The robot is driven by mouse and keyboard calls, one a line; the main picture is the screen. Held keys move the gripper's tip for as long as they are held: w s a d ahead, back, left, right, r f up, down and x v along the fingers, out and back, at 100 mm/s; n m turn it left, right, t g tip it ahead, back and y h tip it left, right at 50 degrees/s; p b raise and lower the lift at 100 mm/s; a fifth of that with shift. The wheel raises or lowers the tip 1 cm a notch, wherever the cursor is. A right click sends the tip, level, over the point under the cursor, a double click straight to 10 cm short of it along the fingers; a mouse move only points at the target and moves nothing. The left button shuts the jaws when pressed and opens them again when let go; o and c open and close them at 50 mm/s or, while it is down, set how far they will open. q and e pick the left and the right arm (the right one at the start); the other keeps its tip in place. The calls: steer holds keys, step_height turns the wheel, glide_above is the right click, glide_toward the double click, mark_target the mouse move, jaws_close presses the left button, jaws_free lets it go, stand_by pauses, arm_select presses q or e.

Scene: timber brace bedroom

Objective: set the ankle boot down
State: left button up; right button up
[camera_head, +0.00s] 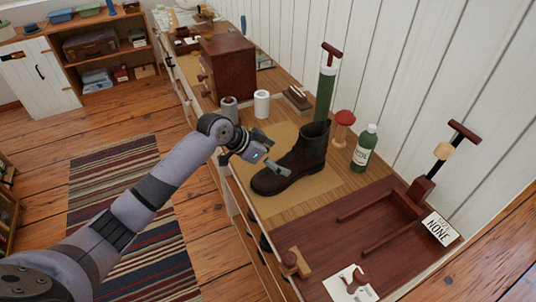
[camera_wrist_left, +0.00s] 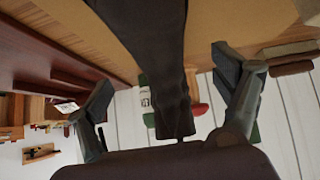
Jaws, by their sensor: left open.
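The dark brown ankle boot (camera_head: 306,152) stands upright on a tan mat (camera_head: 325,182) on the long wooden counter, its toe toward the lower left. My left gripper (camera_head: 270,153) is at the near side of the boot, over its instep. In the left wrist view, the boot (camera_wrist_left: 158,45) runs between the two spread fingers of the left gripper (camera_wrist_left: 165,95), with gaps on both sides. The gripper is open and holds nothing. The far side of the boot is hidden in the head view. My right gripper is not in view.
A green bottle (camera_head: 364,148), a red-topped stand (camera_head: 342,127) and a tall green cylinder (camera_head: 325,92) stand behind the boot.

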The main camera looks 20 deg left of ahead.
arm_select(q)
steer(key=shift+v, duration=2)
steer(key=shift+s, duration=0.1)
